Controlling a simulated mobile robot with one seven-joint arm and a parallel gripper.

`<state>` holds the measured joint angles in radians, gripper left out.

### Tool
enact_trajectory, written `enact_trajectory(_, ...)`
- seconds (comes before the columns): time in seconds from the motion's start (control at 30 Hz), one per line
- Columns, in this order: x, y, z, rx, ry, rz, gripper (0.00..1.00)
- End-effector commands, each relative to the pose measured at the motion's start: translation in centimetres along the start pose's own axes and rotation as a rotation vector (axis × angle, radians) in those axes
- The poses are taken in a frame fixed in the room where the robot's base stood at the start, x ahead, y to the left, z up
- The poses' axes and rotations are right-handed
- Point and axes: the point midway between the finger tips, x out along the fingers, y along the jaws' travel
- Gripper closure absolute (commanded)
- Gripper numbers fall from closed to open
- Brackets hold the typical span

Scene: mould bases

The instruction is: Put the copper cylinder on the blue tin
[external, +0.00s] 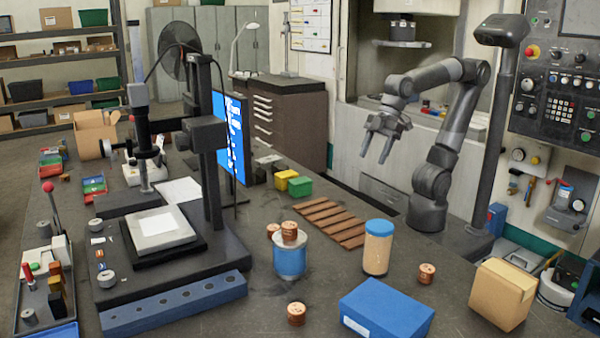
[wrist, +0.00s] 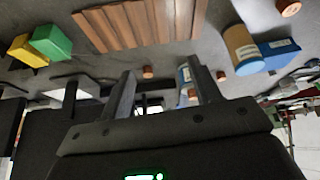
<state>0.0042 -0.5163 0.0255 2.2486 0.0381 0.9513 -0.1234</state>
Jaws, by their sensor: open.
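The blue tin (external: 289,262) stands upright on the bench, left of the middle in the external view. A copper cylinder (external: 289,230) sits on its top. Other copper cylinders lie on the bench: one behind the tin (external: 272,231), one in front (external: 296,314), one to the right (external: 426,273). My gripper (external: 375,155) is open and empty, raised behind and to the right of the tin, well apart from it. In the wrist view, a finger partly hides the blue tin (wrist: 183,76); a copper cylinder (wrist: 148,72) shows between the fingers (wrist: 161,74).
A blue-capped jar (external: 378,250), a blue box (external: 387,310) and a cardboard box (external: 502,295) stand right of the tin. A slatted wooden rack (external: 332,222) lies behind it. A tall press stand (external: 208,150) rises at left. Yellow and green boxes (external: 299,186) sit farther back.

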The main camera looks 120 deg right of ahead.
Motion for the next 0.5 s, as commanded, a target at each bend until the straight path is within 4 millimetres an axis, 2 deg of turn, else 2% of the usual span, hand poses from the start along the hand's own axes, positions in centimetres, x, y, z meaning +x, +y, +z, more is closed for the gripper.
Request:
enact_trajectory(0.03,0.0,0.1,2.1,0.023,0.009,0.008,0.43)
enact_trajectory(0.1,0.3,0.2,4.5,0.054,0.017,0.015,0.43)
enact_trajectory(0.2,0.7,0.2,7.1,0.089,0.026,0.023,0.43)
enact_trajectory(0.33,1.2,0.3,9.1,0.114,0.032,0.029,0.43)
enact_trajectory(0.5,1.4,0.3,9.7,0.124,0.032,0.03,0.43)
